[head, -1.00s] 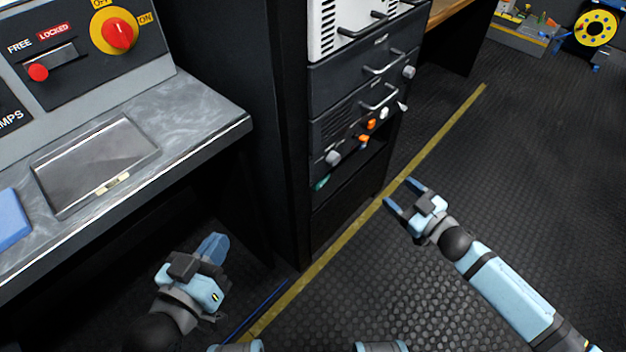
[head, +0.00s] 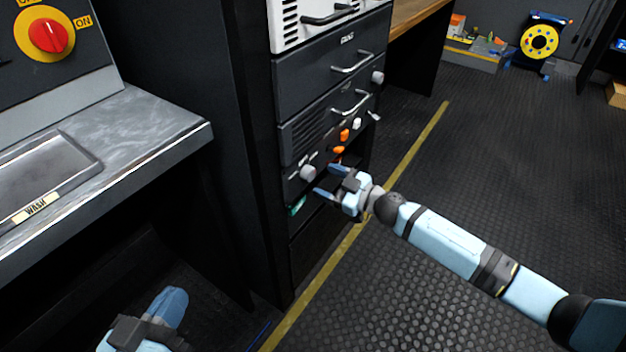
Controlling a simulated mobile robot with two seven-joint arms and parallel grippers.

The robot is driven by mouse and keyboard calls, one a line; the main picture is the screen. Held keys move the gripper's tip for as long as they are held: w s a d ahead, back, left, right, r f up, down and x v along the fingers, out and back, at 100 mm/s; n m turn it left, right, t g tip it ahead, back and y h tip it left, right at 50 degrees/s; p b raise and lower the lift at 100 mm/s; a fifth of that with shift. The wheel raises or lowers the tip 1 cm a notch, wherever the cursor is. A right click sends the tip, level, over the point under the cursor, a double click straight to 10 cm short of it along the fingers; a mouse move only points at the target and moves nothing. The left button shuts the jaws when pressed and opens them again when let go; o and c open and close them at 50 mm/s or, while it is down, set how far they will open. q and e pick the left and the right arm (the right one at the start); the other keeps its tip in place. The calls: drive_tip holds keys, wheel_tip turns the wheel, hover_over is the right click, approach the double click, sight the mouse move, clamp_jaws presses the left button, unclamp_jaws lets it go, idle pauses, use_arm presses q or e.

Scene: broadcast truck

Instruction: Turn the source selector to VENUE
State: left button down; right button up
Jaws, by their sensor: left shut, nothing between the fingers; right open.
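In the head view the rack (head: 299,140) carries several knobs on its front. A grey knob (head: 308,172) sits low on the panel, and orange knobs (head: 344,134) and a white knob (head: 357,124) sit further right. I cannot read any VENUE label or tell which knob is the source selector. My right gripper (head: 328,180) is open and empty, its fingers pointing at the lower panel just right of the grey knob; I cannot tell if they touch anything. My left gripper (head: 172,304) is shut and empty, low in front of the console.
The console (head: 150,128) with a red rotary switch (head: 47,36) marked ON stands at the left. Drawer-like handles (head: 350,102) stick out of the rack. A yellow floor line (head: 405,160) runs beside it. The floor to the right is open, with a yellow reel (head: 540,41) at the back.

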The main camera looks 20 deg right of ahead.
sight(313, 175)
drive_tip(key=shift+b+x, duration=0.45)
drive_tip(key=shift+x, duration=1.8)
drive_tip(key=shift+c, duration=0.2)
drive_tip(key=c, duration=0.9)
